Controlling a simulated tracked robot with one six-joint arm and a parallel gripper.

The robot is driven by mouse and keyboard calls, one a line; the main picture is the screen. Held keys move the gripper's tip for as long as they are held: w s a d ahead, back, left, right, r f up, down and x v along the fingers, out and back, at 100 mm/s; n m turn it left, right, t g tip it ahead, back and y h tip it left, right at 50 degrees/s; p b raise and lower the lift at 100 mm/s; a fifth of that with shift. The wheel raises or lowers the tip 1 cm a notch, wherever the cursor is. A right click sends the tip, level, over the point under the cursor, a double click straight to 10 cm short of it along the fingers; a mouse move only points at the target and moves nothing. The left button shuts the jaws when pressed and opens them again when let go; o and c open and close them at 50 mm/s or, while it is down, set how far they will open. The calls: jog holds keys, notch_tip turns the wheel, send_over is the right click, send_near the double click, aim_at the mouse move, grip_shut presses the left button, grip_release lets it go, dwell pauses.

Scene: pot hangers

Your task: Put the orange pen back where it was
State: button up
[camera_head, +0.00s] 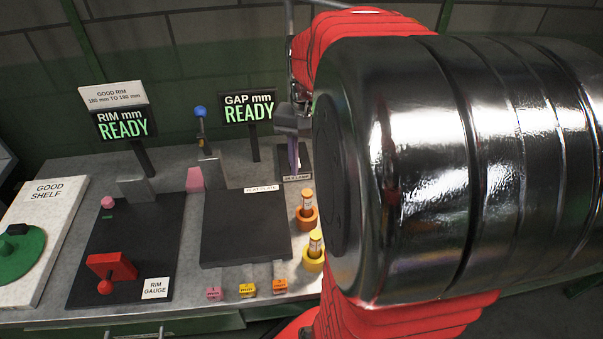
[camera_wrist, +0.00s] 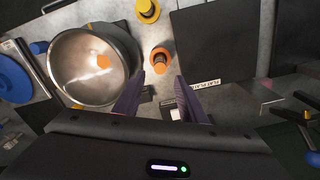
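The orange pen (camera_head: 307,199) stands upright in an orange ring holder (camera_head: 308,222) at the right side of the bench. In the wrist view the pen (camera_wrist: 160,67) shows end-on inside its orange holder (camera_wrist: 160,52), just beyond my fingers. My gripper (camera_head: 293,164) points down behind the pen, partly hidden by my arm. In the wrist view its two purple fingers (camera_wrist: 160,84) are apart with nothing held between them. The pen appears clear of both fingers.
A yellow pen (camera_head: 315,241) stands in a yellow holder (camera_head: 313,261) nearby. A dark flat plate (camera_head: 245,228) lies left of the pens. A shiny metal pot (camera_wrist: 70,60) with an orange spot inside is left of the fingers in the wrist view. Small coloured blocks (camera_head: 246,290) sit at the front.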

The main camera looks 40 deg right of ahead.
jog(key=shift+r, duration=0.4)
dwell(0.4)
jog(key=s+a+r+n+t, duration=0.1)
jog(key=a+n, duration=0.4)
jog(key=a, duration=0.6)
jog(key=s+a+r+n+t, duration=0.2)
jog(key=a+n, duration=0.4)
jog(key=a, duration=0.5)
jog(key=shift+s+a+t, duration=0.4)
jog(key=shift+s+t, duration=0.05)
jog(key=shift+t, duration=0.85)
jog(key=shift+d, duration=0.1)
